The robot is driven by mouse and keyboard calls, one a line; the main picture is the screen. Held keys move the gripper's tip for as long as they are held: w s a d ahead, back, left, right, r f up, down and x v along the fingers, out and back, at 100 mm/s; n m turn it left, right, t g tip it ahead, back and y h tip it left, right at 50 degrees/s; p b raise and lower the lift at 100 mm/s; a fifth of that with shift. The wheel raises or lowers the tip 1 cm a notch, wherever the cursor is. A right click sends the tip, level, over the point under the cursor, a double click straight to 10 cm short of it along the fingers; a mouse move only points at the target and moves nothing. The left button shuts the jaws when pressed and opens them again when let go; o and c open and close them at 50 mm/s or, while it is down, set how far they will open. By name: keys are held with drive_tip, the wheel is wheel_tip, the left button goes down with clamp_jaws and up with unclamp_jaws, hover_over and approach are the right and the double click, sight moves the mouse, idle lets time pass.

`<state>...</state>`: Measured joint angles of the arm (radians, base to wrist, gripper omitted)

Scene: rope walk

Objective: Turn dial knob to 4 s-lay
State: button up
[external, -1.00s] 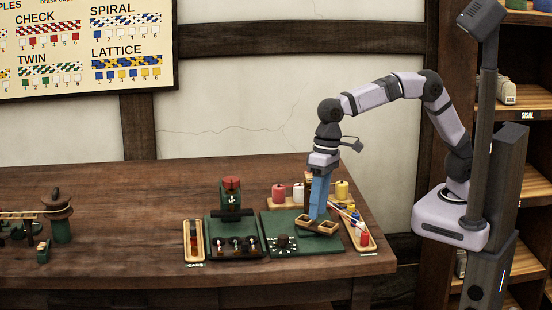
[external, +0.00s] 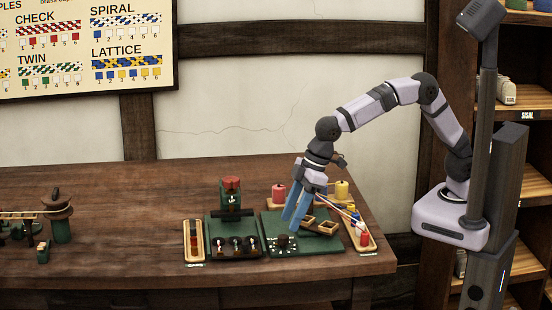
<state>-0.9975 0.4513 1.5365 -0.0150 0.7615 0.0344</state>
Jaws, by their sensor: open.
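The dial knob (external: 282,240) is a small dark knob ringed by white marks on the front left of the green board (external: 328,243). The marks are too small to read, so its setting cannot be told. My gripper (external: 290,222) points down with its two blue fingers apart and empty. The fingertips are just above and behind the knob in the external view, and seem not to touch it. The fingers hide part of the board behind the knob.
A tray of coloured pieces (external: 363,240) is at the right edge. Pink (external: 278,193) and yellow (external: 342,190) spools stand behind. A green stand with a red top (external: 232,184) is to the left.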

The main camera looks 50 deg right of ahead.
sight(283, 235)
drive_tip(key=shift+x, duration=2.5)
drive_tip(key=c, duration=1)
drive_tip(key=shift+c, duration=0.2)
